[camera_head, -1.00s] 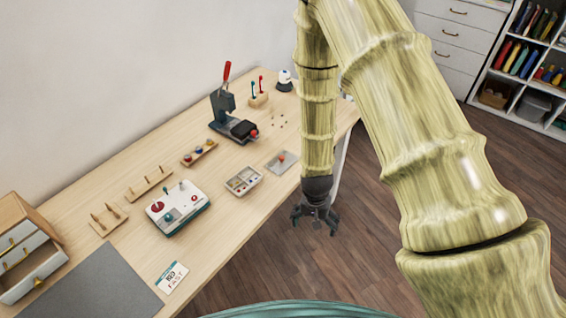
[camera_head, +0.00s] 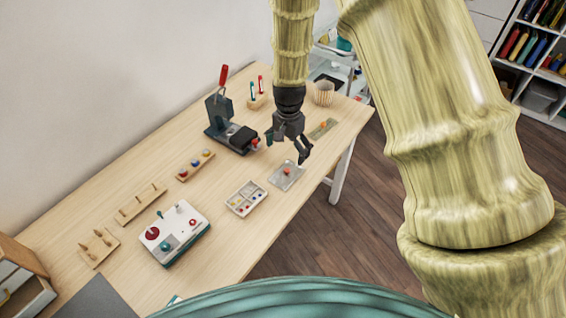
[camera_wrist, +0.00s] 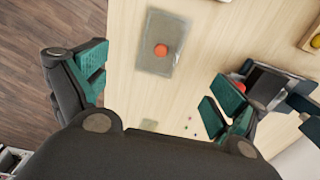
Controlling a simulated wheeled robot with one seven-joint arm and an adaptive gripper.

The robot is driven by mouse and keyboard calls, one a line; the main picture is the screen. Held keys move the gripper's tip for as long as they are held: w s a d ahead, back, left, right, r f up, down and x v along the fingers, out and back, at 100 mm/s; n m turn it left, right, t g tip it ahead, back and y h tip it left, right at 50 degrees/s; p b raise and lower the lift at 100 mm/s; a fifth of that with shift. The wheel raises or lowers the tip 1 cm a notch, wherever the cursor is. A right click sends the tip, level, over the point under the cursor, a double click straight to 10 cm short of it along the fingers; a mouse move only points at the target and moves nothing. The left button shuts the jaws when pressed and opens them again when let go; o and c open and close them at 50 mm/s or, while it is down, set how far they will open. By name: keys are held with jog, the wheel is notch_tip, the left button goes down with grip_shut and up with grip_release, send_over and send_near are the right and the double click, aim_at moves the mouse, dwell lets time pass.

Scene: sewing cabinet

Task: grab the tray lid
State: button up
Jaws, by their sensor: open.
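The tray lid (camera_head: 284,183) is a flat, greyish, see-through plate with a round orange-red knob, lying on the table near its front edge. The lid also shows in the wrist view (camera_wrist: 158,28), at top centre, with its knob in the middle. My gripper (camera_head: 287,150) is above the table, pointing down with its fingers spread and nothing between them. It appears just behind the lid. The wrist view shows the fingers (camera_wrist: 152,88) apart, with the lid beyond them. The compartment tray (camera_head: 240,211) lies left of the lid, holding small coloured pieces.
A dark press with a red handle (camera_head: 223,76) stands behind my gripper. A ribbed cup (camera_head: 324,93) and a small flat plate (camera_head: 330,124) are to the right. A white control box (camera_head: 179,237) and wooden peg racks are on the left. The table around the lid is mostly clear.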

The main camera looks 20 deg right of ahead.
jog(key=shift+w+a+f, duration=0.15)
jog(key=shift+w+f, duration=0.2)
jog(key=shift+f, duration=0.15)
jog(key=p, duration=0.1)
send_over(287, 170)
jog(key=f, duration=0.4)
jog(key=shift+w, duration=0.4)
jog(key=shift+s+f+p, duration=0.25)
jog(key=shift+f+p, duration=0.35)
jog(key=shift+f, duration=0.05)
jog(key=shift+s+f+p, duration=0.1)
jog(key=shift+f+p, duration=0.8)
jog(key=shift+f, duration=1.3)
jog(key=shift+s, duration=0.1)
grip_shut()
